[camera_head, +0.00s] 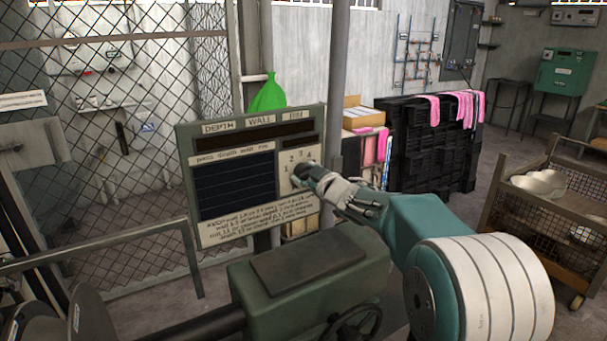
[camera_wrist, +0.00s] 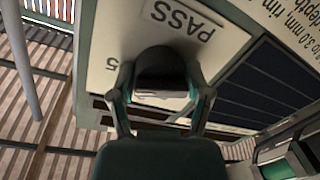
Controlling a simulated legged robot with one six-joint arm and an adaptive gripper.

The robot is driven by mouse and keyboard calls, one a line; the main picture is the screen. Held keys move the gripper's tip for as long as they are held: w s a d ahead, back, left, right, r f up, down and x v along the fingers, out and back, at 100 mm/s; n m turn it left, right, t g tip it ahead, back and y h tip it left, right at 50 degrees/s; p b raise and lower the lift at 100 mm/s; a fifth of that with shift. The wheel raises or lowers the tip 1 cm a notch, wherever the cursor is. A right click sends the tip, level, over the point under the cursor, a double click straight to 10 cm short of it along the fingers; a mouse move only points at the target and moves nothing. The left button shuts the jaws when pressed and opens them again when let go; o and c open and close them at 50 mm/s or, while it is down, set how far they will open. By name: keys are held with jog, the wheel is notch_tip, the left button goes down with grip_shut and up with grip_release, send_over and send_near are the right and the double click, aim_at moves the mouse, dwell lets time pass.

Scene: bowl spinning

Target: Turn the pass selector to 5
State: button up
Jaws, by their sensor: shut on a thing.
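The pass selector is a dark knob (camera_wrist: 160,62) on a pale panel, below the word PASS in the wrist view. A printed 5 shows just left of it. My gripper (camera_wrist: 160,82) has one finger on each side of the knob and is shut on it. In the head view my gripper (camera_head: 307,172) is at the right part of the grey-green panel (camera_head: 186,150), by the printed numbers 1, 2 and 3. There it hides most of the knob. I cannot tell which number the knob points to.
The panel's dark screen (camera_head: 235,185) is left of my gripper, with printed text below. A green machine housing (camera_head: 310,270) with a handwheel stands in front. A mesh fence (camera_head: 130,130) is at left, a black crate (camera_head: 425,150) behind and a wire cart (camera_head: 545,215) at right.

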jog(key=shift+d+f, duration=0.15)
jog(key=shift+f, duration=0.25)
jog(key=o, duration=1.1)
jog(key=shift+w, duration=0.15)
jog(key=shift+r, duration=0.2)
jog(key=shift+s, duration=0.2)
jog(key=v, duration=1.1)
jog(key=shift+s+d, duration=0.15)
jog(key=shift+s, duration=0.05)
